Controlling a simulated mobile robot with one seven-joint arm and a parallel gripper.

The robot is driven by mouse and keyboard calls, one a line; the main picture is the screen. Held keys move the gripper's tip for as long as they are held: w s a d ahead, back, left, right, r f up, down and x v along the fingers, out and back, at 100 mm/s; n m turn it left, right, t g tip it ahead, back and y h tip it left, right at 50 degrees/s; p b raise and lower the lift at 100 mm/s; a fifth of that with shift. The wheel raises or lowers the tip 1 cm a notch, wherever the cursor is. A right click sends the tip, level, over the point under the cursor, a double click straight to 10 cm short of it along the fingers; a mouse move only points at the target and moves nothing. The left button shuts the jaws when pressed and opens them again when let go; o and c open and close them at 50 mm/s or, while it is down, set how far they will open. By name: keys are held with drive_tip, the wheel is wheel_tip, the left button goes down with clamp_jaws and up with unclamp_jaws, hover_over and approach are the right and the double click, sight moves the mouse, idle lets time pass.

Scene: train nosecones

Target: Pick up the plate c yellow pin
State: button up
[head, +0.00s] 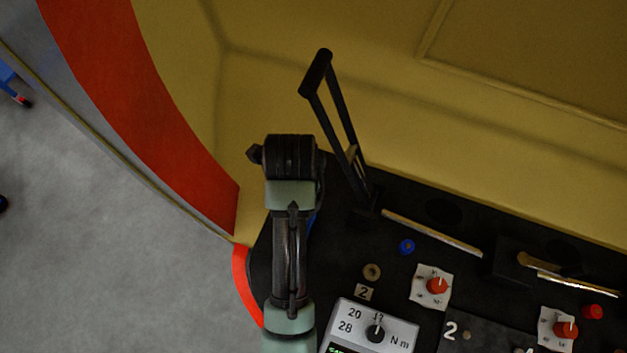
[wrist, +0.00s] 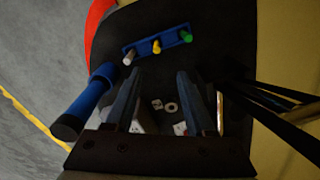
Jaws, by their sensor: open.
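The yellow pin (wrist: 156,47) stands in the middle of a small blue plate (wrist: 143,47) in the wrist view. A white pin (wrist: 129,58) is to its left and a green pin (wrist: 186,36) to its right on the same plate. My gripper (wrist: 157,76) is open and empty, its two fingers apart and pointing toward the plate. The plate and its pins lie beyond the fingertips, with the yellow pin roughly in line with the gap. In the head view my arm covers the gripper, and the pins cannot be made out.
A blue cylinder with a dark end (wrist: 85,103) lies left of my fingers. A black lever frame (head: 340,120) rises beside my arm. A grey torque box (head: 372,330) and red knobs (head: 437,286) sit on the black console. A yellow wall (head: 450,120) stands behind.

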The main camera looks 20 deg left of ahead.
drive_tip(key=shift+s+a+f+b, duration=0.15)
drive_tip(key=shift+f+b, duration=0.1)
drive_tip(key=shift+f, duration=1.95)
drive_tip(key=shift+w+a+f+b, duration=0.1)
drive_tip(key=shift+f+b, duration=0.15)
drive_tip(key=shift+f, duration=2)
drive_tip(key=shift+s+a+f+b, duration=0.15)
drive_tip(key=shift+f+b, duration=0.1)
drive_tip(key=shift+f, duration=1.95)
drive_tip(key=shift+w, duration=0.1)
clamp_jaws()
